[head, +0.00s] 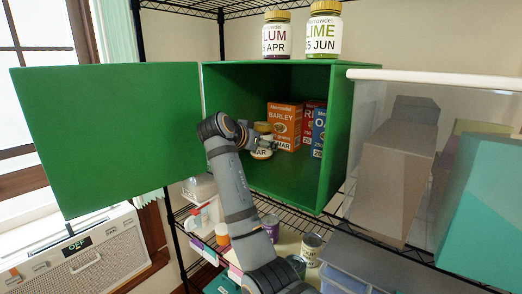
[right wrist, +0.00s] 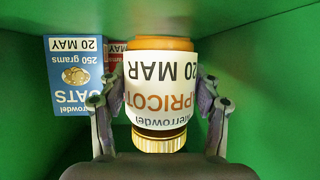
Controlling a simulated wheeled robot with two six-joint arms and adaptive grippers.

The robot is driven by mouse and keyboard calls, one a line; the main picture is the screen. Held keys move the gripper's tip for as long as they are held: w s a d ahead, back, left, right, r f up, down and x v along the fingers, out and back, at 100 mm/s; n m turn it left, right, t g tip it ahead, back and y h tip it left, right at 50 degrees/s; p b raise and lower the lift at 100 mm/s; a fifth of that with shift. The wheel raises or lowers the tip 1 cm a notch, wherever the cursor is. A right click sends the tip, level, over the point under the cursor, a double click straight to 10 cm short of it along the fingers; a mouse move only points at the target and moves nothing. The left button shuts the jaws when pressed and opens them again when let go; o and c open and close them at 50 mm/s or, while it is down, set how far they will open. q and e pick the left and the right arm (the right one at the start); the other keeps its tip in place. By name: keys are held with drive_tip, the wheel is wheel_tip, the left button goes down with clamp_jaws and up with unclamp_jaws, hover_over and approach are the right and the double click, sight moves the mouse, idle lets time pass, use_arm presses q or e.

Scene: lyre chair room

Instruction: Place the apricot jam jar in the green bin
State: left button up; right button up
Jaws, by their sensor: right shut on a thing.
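The apricot jam jar (head: 262,153) has a gold lid and a white label reading 20 MAR; it also shows in the right wrist view (right wrist: 160,85), upside down in the picture. My right gripper (right wrist: 156,95) is shut on it, one finger on each side. In the head view the jar is inside the open green bin (head: 338,135), near its left side, partly hidden by my gripper (head: 252,138). I cannot tell whether its base touches the bin floor. My left gripper is not in view.
An orange barley box (head: 284,125), a red box (head: 309,122) and a blue oats box (head: 319,133) stand inside the bin. Its green door (head: 105,135) hangs open leftward. Plum (head: 276,35) and lime (head: 323,32) jars stand on top. The bin's front floor is clear.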

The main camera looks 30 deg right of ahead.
sight(261, 153)
wheel_tip(261, 153, down, 3)
drive_tip(key=shift+d+r, duration=0.15)
drive_tip(key=shift+r, duration=0.05)
drive_tip(key=shift+f, duration=0.15)
drive_tip(key=o, duration=1.5)
drive_tip(key=shift+o, duration=0.2)
